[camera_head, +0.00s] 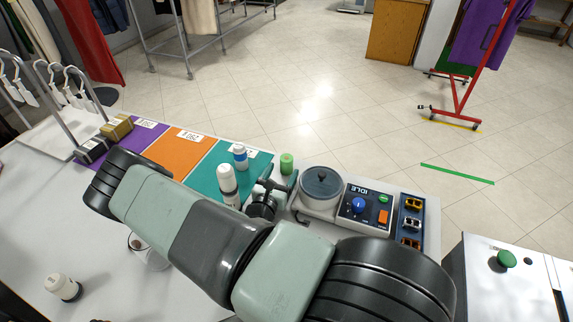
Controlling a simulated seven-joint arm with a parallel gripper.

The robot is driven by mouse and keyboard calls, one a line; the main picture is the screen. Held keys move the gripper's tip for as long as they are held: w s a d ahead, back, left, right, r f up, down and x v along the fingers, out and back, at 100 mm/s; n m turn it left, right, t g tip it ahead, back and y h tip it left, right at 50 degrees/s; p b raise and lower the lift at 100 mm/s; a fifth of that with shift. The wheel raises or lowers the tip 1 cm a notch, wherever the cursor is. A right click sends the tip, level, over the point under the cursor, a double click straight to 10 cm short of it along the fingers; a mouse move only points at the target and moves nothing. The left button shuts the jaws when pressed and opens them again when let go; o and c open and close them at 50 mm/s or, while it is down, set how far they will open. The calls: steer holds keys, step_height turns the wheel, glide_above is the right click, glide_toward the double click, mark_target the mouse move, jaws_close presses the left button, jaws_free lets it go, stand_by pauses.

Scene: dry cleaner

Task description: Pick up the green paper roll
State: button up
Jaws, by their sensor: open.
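The green paper roll (287,164) is a small upright green cylinder at the far edge of the white counter, just left of a round grey-lidded device. My gripper (280,181) is open and lies just on the near side of the roll, with its fingers pointing toward it. The lower part of the roll is partly hidden by the gripper. I cannot tell whether the fingers touch the roll or reach around it.
A white bottle (228,184) and a blue-labelled bottle (240,157) stand close left of my gripper on the teal mat (205,176). The round device (321,187) and a control box (365,205) stand close on the right. Open floor lies beyond the counter.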

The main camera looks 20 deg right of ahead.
mark_target(284, 164)
steer(key=x, duration=0.6)
steer(key=shift+w+a+r, duration=0.2)
steer(key=shift+w+a, duration=0.05)
steer(key=shift+c, duration=0.3)
steer(key=c, duration=1)
